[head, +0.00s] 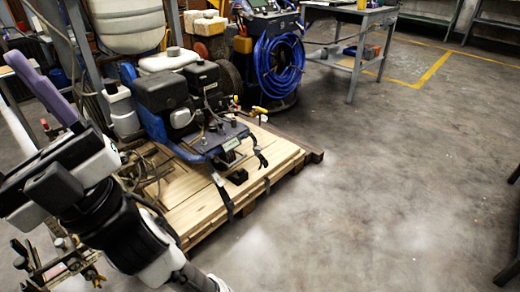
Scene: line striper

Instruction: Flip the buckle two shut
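The line striper (178,95), with a dark engine and a blue frame, stands on a wooden pallet (190,208) left of centre. One dark strap (223,196) runs from the frame down over the pallet's front edge. A second dark strap (260,157) hangs from the frame farther right. Buckle parts on these straps are too small to make out, so I cannot tell which is buckle two or whether it is open or shut. My arm crosses the lower left and leaves the picture at the bottom. My gripper is not in view.
A blue hose reel (279,66) stands behind the pallet, near a grey metal table (352,24) at the back. A large white tank (128,24) is at upper left. Brass fittings (62,270) show at lower left. The concrete floor right of the pallet is clear.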

